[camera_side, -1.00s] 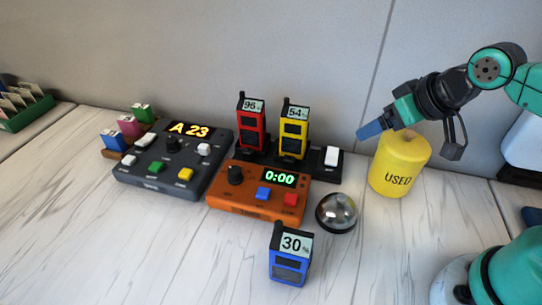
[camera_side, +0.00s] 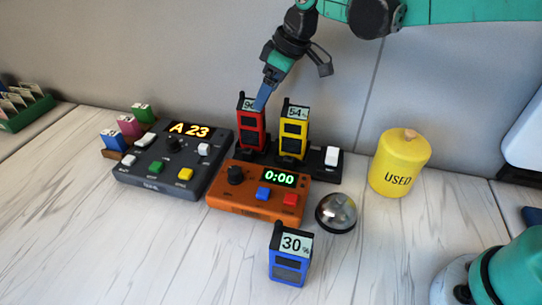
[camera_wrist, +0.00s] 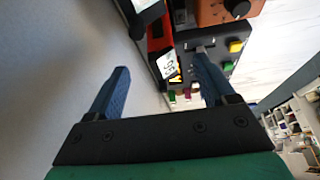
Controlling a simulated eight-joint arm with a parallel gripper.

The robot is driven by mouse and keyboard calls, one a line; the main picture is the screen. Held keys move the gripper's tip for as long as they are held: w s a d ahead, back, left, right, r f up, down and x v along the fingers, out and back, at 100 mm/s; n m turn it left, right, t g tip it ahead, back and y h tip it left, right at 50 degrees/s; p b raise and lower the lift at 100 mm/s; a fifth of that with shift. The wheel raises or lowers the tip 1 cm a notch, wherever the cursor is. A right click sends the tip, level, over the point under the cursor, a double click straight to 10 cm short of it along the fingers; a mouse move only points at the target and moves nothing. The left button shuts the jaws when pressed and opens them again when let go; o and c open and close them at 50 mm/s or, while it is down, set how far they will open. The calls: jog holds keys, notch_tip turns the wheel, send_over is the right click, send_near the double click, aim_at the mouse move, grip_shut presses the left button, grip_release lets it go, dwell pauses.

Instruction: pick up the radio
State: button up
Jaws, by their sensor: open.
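Three radios are in the side view. A red radio (camera_side: 250,132) reading about 96 and a yellow radio (camera_side: 292,140) reading 54 stand upright in a black charging dock (camera_side: 325,174). A blue radio (camera_side: 289,267) reading 30% stands on the table at the front. My gripper (camera_side: 263,97) is at the top of the red radio and covers part of its display. In the wrist view my gripper (camera_wrist: 160,82) has its two blue fingers spread and empty, with the red radio (camera_wrist: 157,48) ahead of and between them. I cannot tell whether they touch.
A silver bell (camera_side: 337,212) and a yellow USED canister (camera_side: 399,160) stand to the right. The wall is close behind. The front left table is clear.

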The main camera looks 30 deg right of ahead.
aim_at(251, 114)
jog(key=shift+w+a+f+n, duration=0.4)
jog(key=shift+w+a+f, duration=0.15)
jog(key=shift+w+f, duration=0.05)
jog(key=shift+x, duration=2.75)
jog(key=shift+s, duration=0.1)
grip_shut()
